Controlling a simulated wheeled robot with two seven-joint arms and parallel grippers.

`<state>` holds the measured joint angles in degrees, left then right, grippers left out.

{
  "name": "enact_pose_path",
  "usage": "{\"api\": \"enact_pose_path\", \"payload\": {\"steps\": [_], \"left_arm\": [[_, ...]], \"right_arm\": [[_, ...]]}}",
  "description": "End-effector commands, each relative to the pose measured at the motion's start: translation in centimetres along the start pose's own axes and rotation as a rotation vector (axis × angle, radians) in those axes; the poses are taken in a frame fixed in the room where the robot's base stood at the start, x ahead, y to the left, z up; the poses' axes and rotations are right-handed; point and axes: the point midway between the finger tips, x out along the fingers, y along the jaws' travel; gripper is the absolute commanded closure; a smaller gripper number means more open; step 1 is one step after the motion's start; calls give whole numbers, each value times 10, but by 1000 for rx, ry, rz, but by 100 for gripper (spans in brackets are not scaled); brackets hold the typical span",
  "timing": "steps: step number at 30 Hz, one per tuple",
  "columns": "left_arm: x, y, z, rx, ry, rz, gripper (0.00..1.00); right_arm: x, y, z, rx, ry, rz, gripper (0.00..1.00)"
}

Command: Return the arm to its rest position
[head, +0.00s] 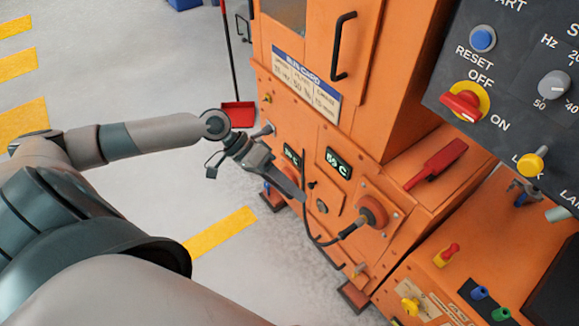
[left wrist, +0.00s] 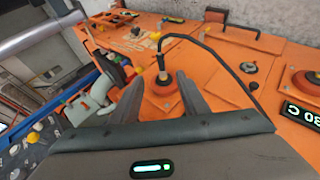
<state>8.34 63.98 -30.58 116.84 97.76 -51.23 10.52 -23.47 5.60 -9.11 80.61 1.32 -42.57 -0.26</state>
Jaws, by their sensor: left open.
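My left arm reaches from the left toward the orange machine (head: 335,120). My left gripper (head: 298,193) is open in front of the machine's lower panel. In the left wrist view its two fingers (left wrist: 160,84) stand apart, with nothing held between them. Beyond them is a round orange socket (head: 373,210) with a dark plug (head: 350,229) in it and a black cable (head: 308,228). In the left wrist view the socket (left wrist: 162,100) shows between the fingers, apart from them as far as I can tell. My right gripper is not in view.
A control panel (head: 520,70) with a red switch (head: 463,104) stands at the upper right. A red-handled lever (head: 437,163) lies on the machine's ledge. A red dustpan (head: 239,115) stands on the floor behind my arm. The grey floor (head: 120,90) at left is clear.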

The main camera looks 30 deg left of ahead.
Motion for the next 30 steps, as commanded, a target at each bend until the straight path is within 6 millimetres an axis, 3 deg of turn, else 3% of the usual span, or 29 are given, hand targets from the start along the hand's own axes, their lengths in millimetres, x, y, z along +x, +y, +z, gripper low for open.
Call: {"api": "enact_pose_path", "payload": {"steps": [24, 30], "left_arm": [[1, -1, 0, 0, 1, -1, 59], [14, -16, -7, 7, 40, -24, 59]], "right_arm": [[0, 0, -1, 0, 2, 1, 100], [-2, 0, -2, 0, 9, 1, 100]]}}
